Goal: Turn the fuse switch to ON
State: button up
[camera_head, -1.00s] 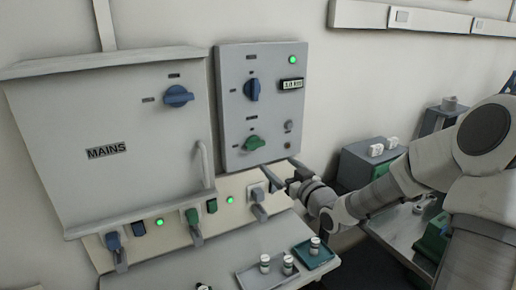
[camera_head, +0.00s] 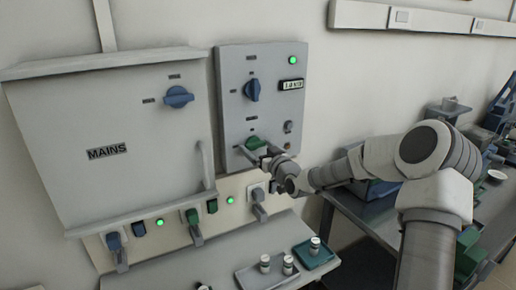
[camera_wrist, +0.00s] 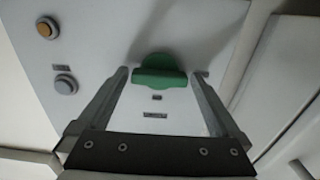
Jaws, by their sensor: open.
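A green rotary knob (camera_head: 254,143) sits low on the grey control panel (camera_head: 230,105). In the wrist view, the green knob (camera_wrist: 160,72) has its grip bar lying roughly level across the picture. My gripper (camera_head: 256,152) is at the lower part of the panel, over this knob. In the wrist view, my gripper (camera_wrist: 160,78) is open, with one finger on each side of the knob and small gaps showing. A blue knob (camera_head: 252,90) sits higher on the panel. The small labels are too blurred to read, so I cannot tell which knob is the fuse switch.
A MAINS cabinet (camera_head: 105,150) with a blue knob (camera_head: 178,97) stands left of the panel. Below are lever switches (camera_head: 194,228) and green lights. A shelf holds trays (camera_head: 313,257) with small vials. A bench with equipment stands at right.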

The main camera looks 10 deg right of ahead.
jog(key=c, duration=1.1)
jog(key=shift+c, duration=0.2)
jog(key=shift+m, duration=0.4)
jog(key=m+b, duration=0.1)
jog(key=m, duration=0.3)
jog(key=shift+d, duration=0.1)
jog(key=m, duration=0.4)
jog(key=shift+m, duration=0.3)
jog(key=m, duration=0.4)
jog(key=shift+f, duration=0.1)
jog(key=shift+m+b, duration=0.4)
jog(key=shift+m, duration=1.8)
